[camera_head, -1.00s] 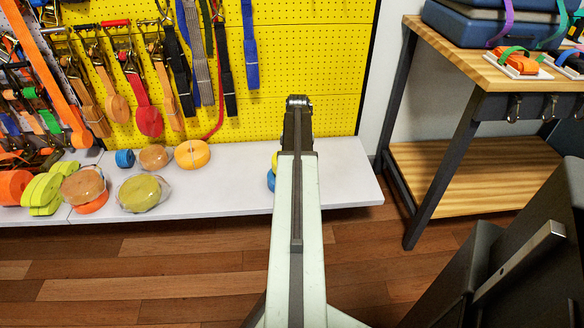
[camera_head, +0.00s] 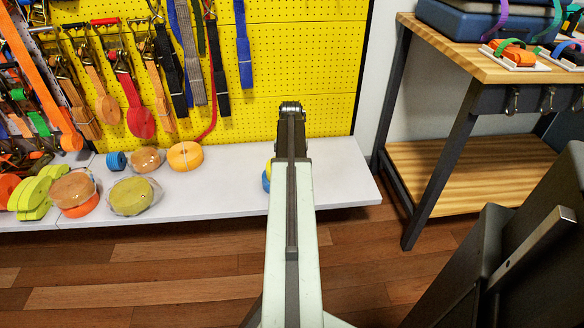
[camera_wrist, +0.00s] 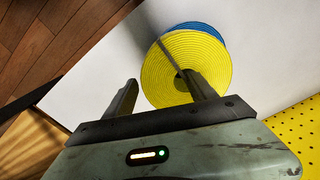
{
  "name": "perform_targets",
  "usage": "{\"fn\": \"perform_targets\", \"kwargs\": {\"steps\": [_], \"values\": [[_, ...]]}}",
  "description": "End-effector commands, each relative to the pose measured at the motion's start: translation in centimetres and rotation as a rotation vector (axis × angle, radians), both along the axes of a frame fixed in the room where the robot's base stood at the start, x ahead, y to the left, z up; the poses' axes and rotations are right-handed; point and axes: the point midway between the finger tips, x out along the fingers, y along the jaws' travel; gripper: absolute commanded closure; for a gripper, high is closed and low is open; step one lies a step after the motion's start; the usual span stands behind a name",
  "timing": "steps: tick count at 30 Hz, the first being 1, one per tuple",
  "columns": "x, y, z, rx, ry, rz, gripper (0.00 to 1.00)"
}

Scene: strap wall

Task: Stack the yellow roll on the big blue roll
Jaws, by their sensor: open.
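The yellow roll (camera_wrist: 165,62) lies flat on the big blue roll (camera_wrist: 209,33), which shows as a rim past its upper right side in the wrist view. In the head view, slivers of the yellow roll (camera_head: 269,165) and the blue roll (camera_head: 266,182) show beside my arm, yellow above blue. My gripper (camera_wrist: 161,78) is open at the stack. Its right finger covers part of the yellow roll near the centre hole; its left finger is outside the rim. I cannot tell whether either finger touches the roll.
The stack stands on a white shelf (camera_head: 230,185). Other rolls lie to the left, including an orange-yellow one (camera_head: 185,155) and a small blue one (camera_head: 116,160). A yellow pegboard (camera_head: 320,60) rises behind. A wooden bench (camera_head: 450,50) stands at right.

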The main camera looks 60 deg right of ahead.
Motion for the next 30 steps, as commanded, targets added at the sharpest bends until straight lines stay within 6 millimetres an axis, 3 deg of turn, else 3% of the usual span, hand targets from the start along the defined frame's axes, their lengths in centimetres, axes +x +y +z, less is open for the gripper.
{"fn": "perform_targets", "kwargs": {"steps": [8, 18, 22, 30], "values": [[0.0, 0.0, 3.8, 0.0, 0.0, -0.001, 0.35], [-0.1, -0.1, 11.3, 0.0, 0.0, -0.002, 0.35], [-0.1, -0.1, 12.4, 0.0, 0.0, -0.002, 0.35], [-0.2, -0.1, 12.2, 0.0, 0.0, -0.003, 0.35]]}}
